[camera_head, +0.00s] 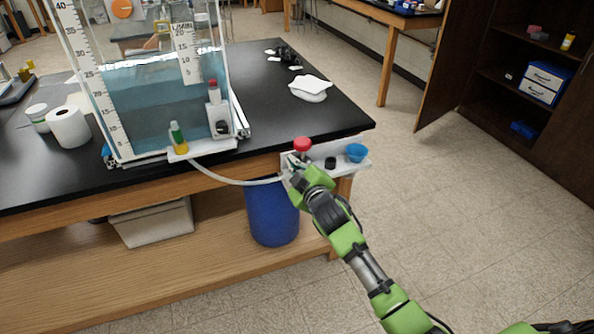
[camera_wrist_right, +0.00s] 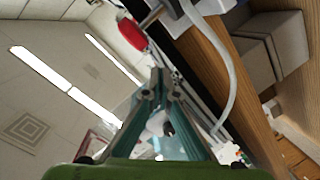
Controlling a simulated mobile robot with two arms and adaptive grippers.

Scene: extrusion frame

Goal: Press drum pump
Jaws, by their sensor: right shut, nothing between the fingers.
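The drum pump has a red knob (camera_head: 302,144) at the table's right front corner, on a white shelf bracket above the blue drum (camera_head: 272,215). A pale hose (camera_head: 235,181) runs left from it toward the tank. My right gripper (camera_head: 293,163) is just below and in front of the knob and partly covers the pump body. In the right wrist view the closed fingertips (camera_wrist_right: 158,84) hold nothing, and the red knob (camera_wrist_right: 132,34) lies beyond them with a visible gap. My left gripper is not in view.
A water tank with scales (camera_head: 160,95) stands on the black table (camera_head: 262,100). A blue cup (camera_head: 356,153) and a black cap sit on the bracket right of the knob. A grey bin (camera_head: 152,222) is on the lower shelf. The floor at right is clear.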

